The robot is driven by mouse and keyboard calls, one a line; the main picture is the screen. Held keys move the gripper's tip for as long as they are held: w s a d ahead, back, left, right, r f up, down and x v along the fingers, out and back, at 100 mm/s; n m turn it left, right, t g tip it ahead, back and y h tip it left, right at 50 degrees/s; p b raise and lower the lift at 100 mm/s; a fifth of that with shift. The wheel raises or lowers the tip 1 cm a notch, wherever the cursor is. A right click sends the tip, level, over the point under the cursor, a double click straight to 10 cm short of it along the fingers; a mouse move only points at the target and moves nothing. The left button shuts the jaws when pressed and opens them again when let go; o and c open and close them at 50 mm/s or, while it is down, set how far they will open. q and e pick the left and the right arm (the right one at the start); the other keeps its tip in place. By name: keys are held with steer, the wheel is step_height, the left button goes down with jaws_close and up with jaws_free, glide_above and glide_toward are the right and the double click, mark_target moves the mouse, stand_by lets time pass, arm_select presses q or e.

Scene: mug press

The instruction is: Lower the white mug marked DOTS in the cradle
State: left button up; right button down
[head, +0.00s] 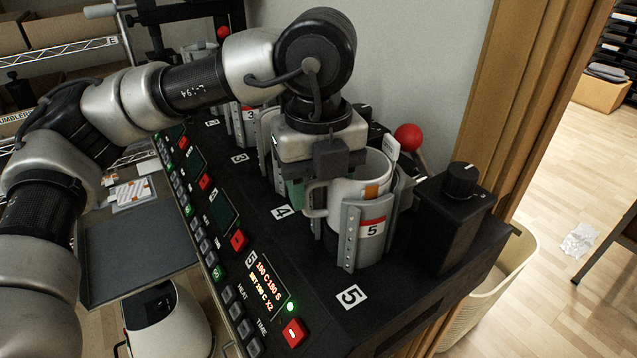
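A white mug (350,190) with an orange patch and a pale tag at its rim sits upright inside the grey cradle (365,232) labelled 5. Its handle sticks out to the left, beside the cradle's wall. I cannot read a DOTS mark on it. My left gripper (332,168) points down at the mug's left rim, just above the handle. Its dark fingers overlap the rim in the picture, and their far side is hidden, so I cannot tell whether they are closed on it. The mug's base is hidden by the cradle. My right gripper is not in view.
The press bench has several numbered stations in a row; station 3's cradle (247,125) is farther back. A red-knobbed lever (408,137) and a black box with a dial (455,220) stand right of the mug. A cream bin (490,285) is beyond the bench edge.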

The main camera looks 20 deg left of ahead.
arm_select(q)
steer(key=o, duration=0.5)
steer(key=shift+r, duration=0.45)
step_height(320, 180, up, 10)
steer(key=shift+b, duration=0.8)
